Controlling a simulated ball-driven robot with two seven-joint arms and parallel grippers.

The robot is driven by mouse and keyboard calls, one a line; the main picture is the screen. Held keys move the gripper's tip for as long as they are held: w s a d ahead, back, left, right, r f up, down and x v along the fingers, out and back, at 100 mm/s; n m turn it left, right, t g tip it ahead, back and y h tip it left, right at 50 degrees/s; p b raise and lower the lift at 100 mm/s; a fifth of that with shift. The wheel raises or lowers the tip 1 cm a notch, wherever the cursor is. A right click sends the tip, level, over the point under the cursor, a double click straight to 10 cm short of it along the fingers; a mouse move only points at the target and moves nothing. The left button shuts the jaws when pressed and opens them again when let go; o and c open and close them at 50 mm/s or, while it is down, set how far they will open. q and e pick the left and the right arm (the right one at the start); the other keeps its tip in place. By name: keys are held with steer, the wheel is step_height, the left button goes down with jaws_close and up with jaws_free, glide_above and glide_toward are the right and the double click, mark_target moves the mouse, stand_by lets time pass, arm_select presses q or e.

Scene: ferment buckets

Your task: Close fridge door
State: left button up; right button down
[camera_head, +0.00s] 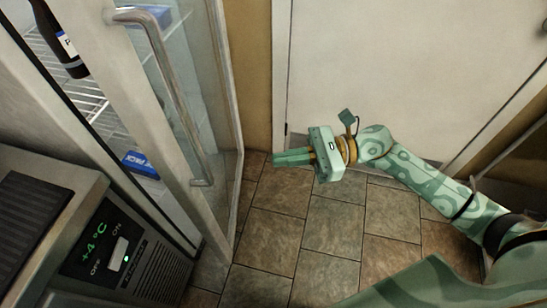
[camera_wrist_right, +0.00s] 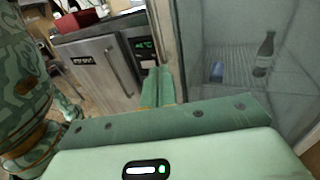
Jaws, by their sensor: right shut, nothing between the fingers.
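The fridge door (camera_head: 140,100) has a pale metal frame, a glass pane and a long grey bar handle (camera_head: 165,75). It stands ajar in the head view, with shelves and goods showing through the gap between its frame and the fridge body (camera_head: 120,175). My right gripper (camera_head: 276,158) is shut and empty, to the right of the door and apart from it. In the right wrist view its shut fingers (camera_wrist_right: 156,88) point toward the fridge, with the glass (camera_wrist_right: 225,45) on the right. My left gripper is in neither view.
A dark bottle (camera_head: 62,42) and a blue pack (camera_head: 141,163) are inside the fridge. A control panel (camera_head: 104,247) reads +4 °C. A white door (camera_head: 400,75) stands behind my right arm. The tiled floor (camera_head: 300,225) is clear. A red object (camera_wrist_right: 80,20) sits on the counter.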

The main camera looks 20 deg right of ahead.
steer(key=x, duration=1.2)
steer(key=shift+a, duration=0.1)
